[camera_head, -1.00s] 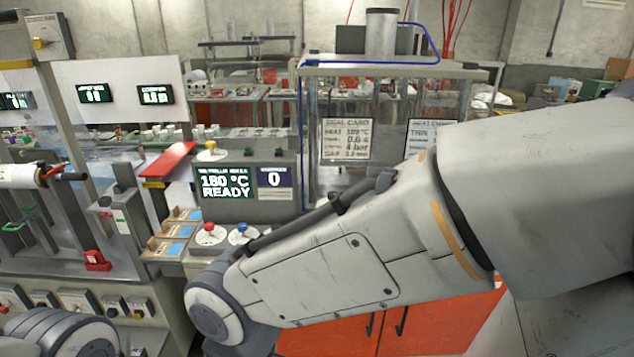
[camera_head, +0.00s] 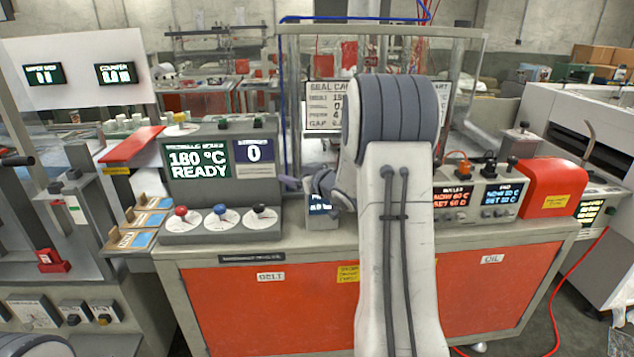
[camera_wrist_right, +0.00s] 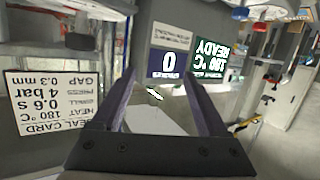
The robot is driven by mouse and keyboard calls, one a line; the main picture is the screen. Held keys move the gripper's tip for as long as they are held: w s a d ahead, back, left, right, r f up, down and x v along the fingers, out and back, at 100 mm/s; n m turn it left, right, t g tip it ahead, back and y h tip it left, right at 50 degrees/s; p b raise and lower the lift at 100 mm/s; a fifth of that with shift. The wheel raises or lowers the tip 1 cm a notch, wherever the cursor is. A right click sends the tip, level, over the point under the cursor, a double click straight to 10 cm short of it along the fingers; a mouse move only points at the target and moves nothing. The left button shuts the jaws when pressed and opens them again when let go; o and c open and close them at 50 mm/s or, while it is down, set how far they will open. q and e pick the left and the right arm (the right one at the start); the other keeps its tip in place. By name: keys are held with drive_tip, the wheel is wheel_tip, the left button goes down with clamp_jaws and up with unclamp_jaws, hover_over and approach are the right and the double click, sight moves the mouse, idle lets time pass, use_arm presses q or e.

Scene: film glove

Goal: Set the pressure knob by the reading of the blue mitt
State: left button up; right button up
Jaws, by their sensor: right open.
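The heat machine with the 180 °C READY screen (camera_head: 198,160) and a blue counter reading 0 (camera_head: 254,152) stands left of centre. On its front ledge are a red knob (camera_head: 181,211), a blue knob (camera_head: 220,210) and a black knob (camera_head: 259,210) on white dials. I cannot read which is pressure. My right gripper (camera_wrist_right: 160,95) is open and empty, facing the machine, which appears upside down in the wrist view. In the head view the gripper (camera_head: 289,183) is small, just right of the machine. I cannot make out a blue mitt. My left gripper is out of view.
A seal card (camera_wrist_right: 47,105) reads 180 °C, 0.6 s, 4 bar, 0.3 mm. Several blue-and-white cards (camera_head: 143,222) lie in wooden holders left of the knobs. A red cover (camera_head: 552,187) and the boiler controls (camera_head: 452,204) stand right of my arm. A clear guard rises behind.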

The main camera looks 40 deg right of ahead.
drive_tip(key=s+d+f+t+b, duration=0.25)
drive_tip(key=s+d, duration=0.35)
drive_tip(key=d, duration=0.5)
drive_tip(key=shift+y, duration=0.5)
drive_tip(key=w+p, duration=0.2)
drive_tip(key=w, duration=0.8)
drive_tip(key=shift+f+p, duration=0.15)
drive_tip(key=shift+p, duration=0.15)
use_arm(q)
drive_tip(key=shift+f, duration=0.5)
use_arm(e)
drive_tip(key=shift+c, duration=0.3)
